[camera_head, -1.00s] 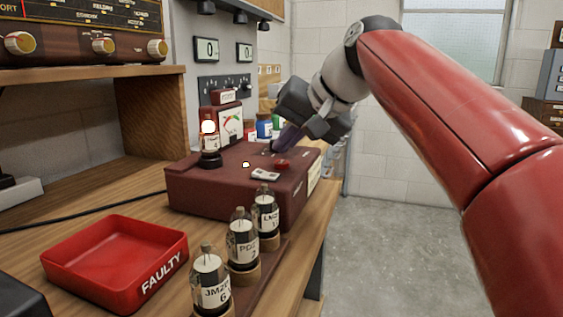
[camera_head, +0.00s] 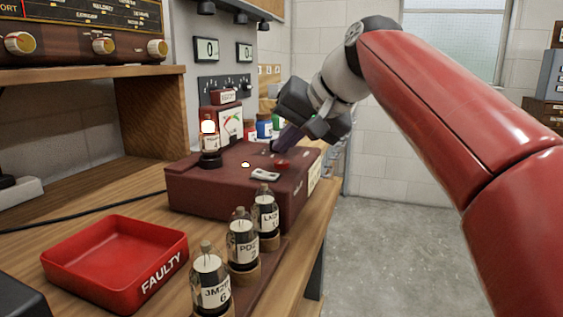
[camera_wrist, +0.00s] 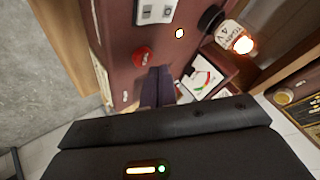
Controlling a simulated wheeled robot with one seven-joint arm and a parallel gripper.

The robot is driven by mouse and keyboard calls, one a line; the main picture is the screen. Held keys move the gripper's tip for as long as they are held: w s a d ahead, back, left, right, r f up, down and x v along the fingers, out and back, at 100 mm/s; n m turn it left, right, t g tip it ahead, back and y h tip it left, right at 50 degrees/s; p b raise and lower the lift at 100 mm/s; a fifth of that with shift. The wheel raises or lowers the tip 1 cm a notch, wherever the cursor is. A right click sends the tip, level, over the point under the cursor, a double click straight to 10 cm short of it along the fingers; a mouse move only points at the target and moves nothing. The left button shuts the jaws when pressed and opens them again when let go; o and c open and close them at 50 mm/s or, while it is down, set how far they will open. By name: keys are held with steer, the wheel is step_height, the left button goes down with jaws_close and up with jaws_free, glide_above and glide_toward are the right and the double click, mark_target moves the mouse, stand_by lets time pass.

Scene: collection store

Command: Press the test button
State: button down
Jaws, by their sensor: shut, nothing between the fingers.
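The maroon tester box (camera_head: 220,200) stands on the wooden bench, also in the wrist view (camera_wrist: 122,35). On its top is a round red button (camera_head: 281,164), in the wrist view too (camera_wrist: 141,55). My gripper (camera_head: 277,149) is shut and empty, its dark fingertips low over the box top by the red button. In the wrist view the fingertips (camera_wrist: 159,72) show just beside the button. I cannot tell whether they touch the box. A glowing tube (camera_head: 209,142) stands in the box's socket, next to a meter with a coloured dial (camera_head: 231,124).
A white switch (camera_head: 265,174) and a small lit lamp (camera_head: 245,164) are on the box top. Several labelled tubes (camera_head: 242,243) stand in a rack in front. A red FAULTY tray (camera_head: 115,292) is at left. Small coloured jars (camera_head: 264,129) stand behind the box.

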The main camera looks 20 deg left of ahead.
mark_target(286, 163)
steer(key=shift+f, duration=0.15)
steer(key=shift+f, duration=0.3)
steer(key=shift+f+b, duration=0.45)
steer(key=shift+b, duration=0.05)
stand_by(0.6)
steer(key=shift+r, duration=0.15)
steer(key=shift+r+p, duration=0.75)
steer(key=shift+p, duration=0.25)
step_height(286, 163, up, 3)
steer(key=p, duration=0.3)
steer(key=shift+f, duration=0.1)
steer(key=shift+r, duration=1.1)
